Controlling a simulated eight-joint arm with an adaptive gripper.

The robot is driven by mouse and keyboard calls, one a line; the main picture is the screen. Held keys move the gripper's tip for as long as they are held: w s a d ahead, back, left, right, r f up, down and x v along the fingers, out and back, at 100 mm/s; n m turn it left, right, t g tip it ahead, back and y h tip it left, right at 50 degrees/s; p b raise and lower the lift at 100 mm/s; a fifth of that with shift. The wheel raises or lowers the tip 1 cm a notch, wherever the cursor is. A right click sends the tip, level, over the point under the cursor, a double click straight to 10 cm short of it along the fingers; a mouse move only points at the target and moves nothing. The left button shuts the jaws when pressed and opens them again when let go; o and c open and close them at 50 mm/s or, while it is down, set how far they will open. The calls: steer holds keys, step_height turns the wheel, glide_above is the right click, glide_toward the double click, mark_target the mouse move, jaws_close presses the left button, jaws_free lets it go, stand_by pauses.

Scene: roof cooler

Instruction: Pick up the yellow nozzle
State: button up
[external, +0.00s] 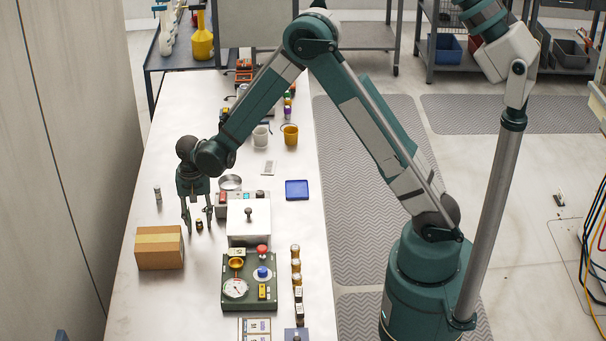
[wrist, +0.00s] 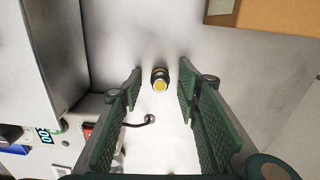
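The yellow nozzle (wrist: 160,82) is a small round piece with a yellow centre and a dark body. In the wrist view it stands on the pale table between my two green finger pads, a little beyond their near parts. In the external view it seems to be the small dark piece (external: 199,225) just below my fingers, its yellow hardly visible there. My gripper (external: 197,213) points down over it with fingers spread, and the wrist view shows the open gap (wrist: 161,72) with the nozzle in it. No finger visibly touches the nozzle.
A cardboard box (external: 159,248) stands close by at front left. A white box with a knob (external: 249,218) stands to the right. A control panel (external: 248,293) lies nearer the front. A small cylinder (external: 158,193) stands on the left, with bare table around it.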

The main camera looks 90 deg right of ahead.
mark_target(198, 219)
steer(key=c, duration=1)
steer(key=shift+r, duration=0.15)
steer(key=shift+r, duration=4.9)
